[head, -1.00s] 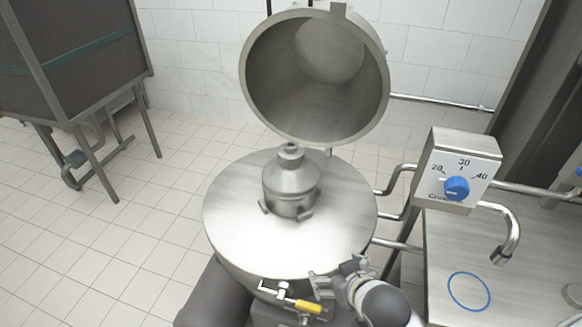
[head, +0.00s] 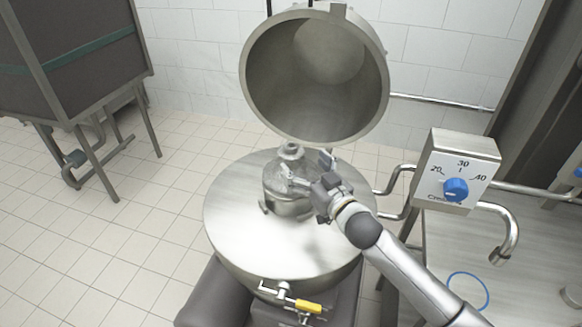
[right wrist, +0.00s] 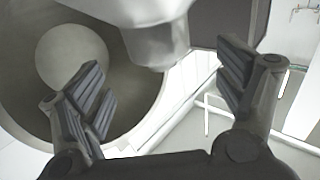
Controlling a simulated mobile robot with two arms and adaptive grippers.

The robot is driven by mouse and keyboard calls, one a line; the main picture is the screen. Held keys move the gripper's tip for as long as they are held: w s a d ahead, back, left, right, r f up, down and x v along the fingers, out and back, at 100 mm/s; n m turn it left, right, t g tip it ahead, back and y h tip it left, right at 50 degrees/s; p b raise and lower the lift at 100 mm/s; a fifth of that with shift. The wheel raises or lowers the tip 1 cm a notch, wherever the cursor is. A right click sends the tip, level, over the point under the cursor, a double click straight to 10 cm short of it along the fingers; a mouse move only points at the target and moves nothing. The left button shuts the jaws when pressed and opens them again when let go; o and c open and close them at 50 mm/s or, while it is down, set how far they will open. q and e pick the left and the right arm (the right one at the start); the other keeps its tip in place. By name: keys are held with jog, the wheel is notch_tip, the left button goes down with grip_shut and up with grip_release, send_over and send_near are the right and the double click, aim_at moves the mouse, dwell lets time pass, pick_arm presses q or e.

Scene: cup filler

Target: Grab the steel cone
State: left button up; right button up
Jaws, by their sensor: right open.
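The steel cone (head: 289,178) stands upright on the round steel lid (head: 235,225) in the head view, with a narrow neck on top and small feet at its base. My right gripper (head: 306,170) is open at the cone's right side, its fingers partly in front of it. In the right wrist view, the cone (right wrist: 155,35) shows at the top between the two spread fingers of my right gripper (right wrist: 165,95), not gripped. I cannot tell whether a finger touches the cone. My left gripper is not in view.
The raised round cover (head: 270,85) stands open behind the cone. A control box (head: 440,160) with a blue knob and a bent spout (head: 512,235) are at the right. A yellow-handled valve (head: 308,306) is at the front. The left of the lid is clear.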

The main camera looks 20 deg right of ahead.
aim_at(295, 153)
jog(key=shift+x, duration=0.85)
jog(key=shift+w+a+r+p, duration=0.1)
jog(key=shift+w+r+p, duration=0.1)
jog(key=shift+w+p, duration=0.15)
jog(key=x, duration=0.3)
jog(key=shift+w+r+p, duration=0.15)
jog(key=shift+w+p, duration=0.05)
jog(key=shift+p, duration=0.2)
jog(key=shift+w+a, duration=0.2)
jog(key=shift+w, duration=0.4)
grip_shut()
